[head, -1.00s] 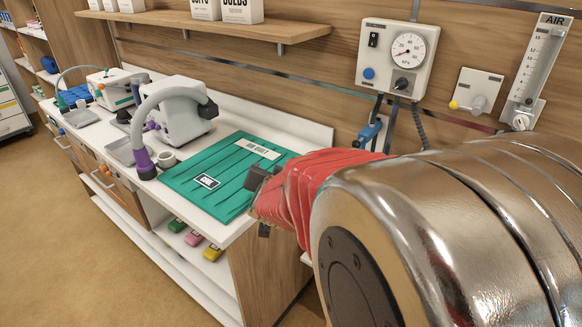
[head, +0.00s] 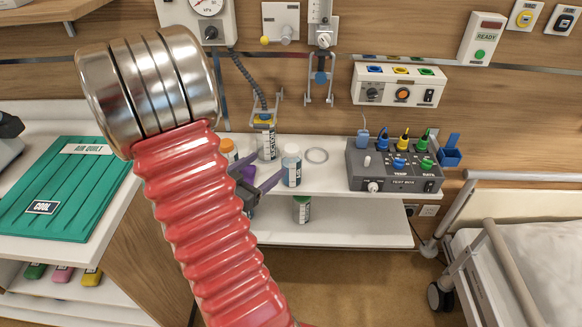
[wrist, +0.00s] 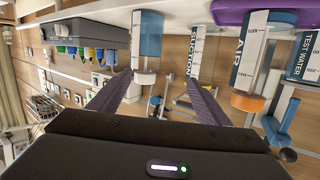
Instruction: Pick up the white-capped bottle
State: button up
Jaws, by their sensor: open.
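The white-capped bottle (head: 291,168) stands upright on the white shelf, clear with a blue and white label. In the wrist view, which looks upside down, it appears as a bottle with blue contents (wrist: 149,35) and a pale cap, hanging from the shelf at the top. My gripper (head: 268,172) is open and empty, just left of the bottle in the head view. In the wrist view my gripper (wrist: 160,82) has its fingers spread, with the bottle's cap showing between the tips. I cannot tell the remaining distance, and no contact shows.
A suction bottle (head: 267,145) and an orange-capped bottle (head: 228,150) stand close on the left. A lower shelf (head: 335,230) holds another bottle (head: 302,209). A bed rail (head: 500,262) is far right.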

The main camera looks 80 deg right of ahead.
aim_at(286, 166)
jog(key=s, duration=0.1)
jog(key=s+a+f, duration=0.1)
jog(key=shift+s+f+g, duration=0.3)
jog(key=shift+s, duration=0.1)
jog(key=shift+d, duration=0.1)
jog(key=shift+x, duration=4.25)
jog(key=shift+f, duration=0.2)
jog(key=shift+x, duration=2.55)
jog(key=shift+f, duration=0.2)
jog(key=c, duration=1.4)
